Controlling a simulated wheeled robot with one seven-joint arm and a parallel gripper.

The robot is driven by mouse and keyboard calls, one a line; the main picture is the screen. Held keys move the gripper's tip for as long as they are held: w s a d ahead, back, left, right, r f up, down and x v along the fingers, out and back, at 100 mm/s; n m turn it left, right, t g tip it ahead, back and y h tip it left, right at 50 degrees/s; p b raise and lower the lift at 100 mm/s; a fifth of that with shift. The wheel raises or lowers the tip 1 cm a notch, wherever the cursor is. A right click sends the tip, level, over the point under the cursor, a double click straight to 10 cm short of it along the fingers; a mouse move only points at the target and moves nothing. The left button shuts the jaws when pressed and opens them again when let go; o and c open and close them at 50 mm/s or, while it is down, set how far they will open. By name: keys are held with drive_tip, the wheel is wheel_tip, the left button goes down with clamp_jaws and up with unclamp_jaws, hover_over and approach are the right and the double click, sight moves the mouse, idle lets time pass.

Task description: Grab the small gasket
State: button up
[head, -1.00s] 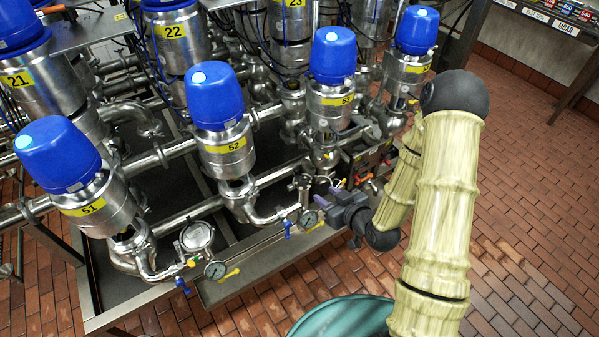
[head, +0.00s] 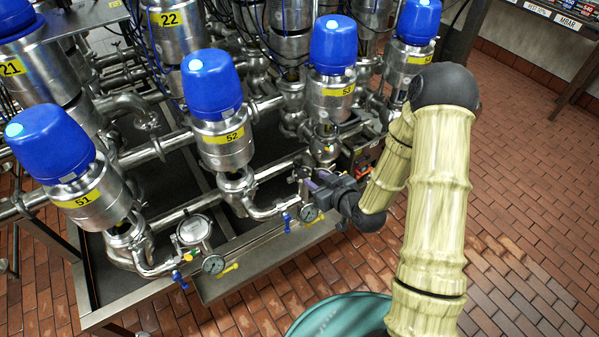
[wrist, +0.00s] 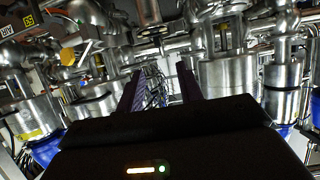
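I cannot make out the small gasket in either view. My gripper (head: 312,183) is in the middle of the head view, beside the small fittings at the front edge of the valve frame, below valve 53 (head: 331,90). In the wrist view, the two dark purple fingers of my gripper (wrist: 161,85) stand apart with a gap between them. I see nothing held between them. Pipes and steel valve bodies (wrist: 228,80) lie beyond the fingertips.
Blue-capped valves 51 (head: 84,198) and 52 (head: 224,138) stand to the left. The brick floor (head: 530,230) on the right is clear.

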drive_tip(key=p, duration=0.1)
approach(296, 164)
drive_tip(key=x, duration=0.4)
drive_tip(key=shift+a+f, duration=0.1)
drive_tip(key=shift+a, duration=0.05)
drive_tip(key=shift+s, duration=0.1)
drive_tip(key=shift+d+p+x, duration=0.2)
drive_tip(key=shift+p+x, duration=0.65)
drive_tip(key=shift+x, duration=1.75)
clamp_jaws()
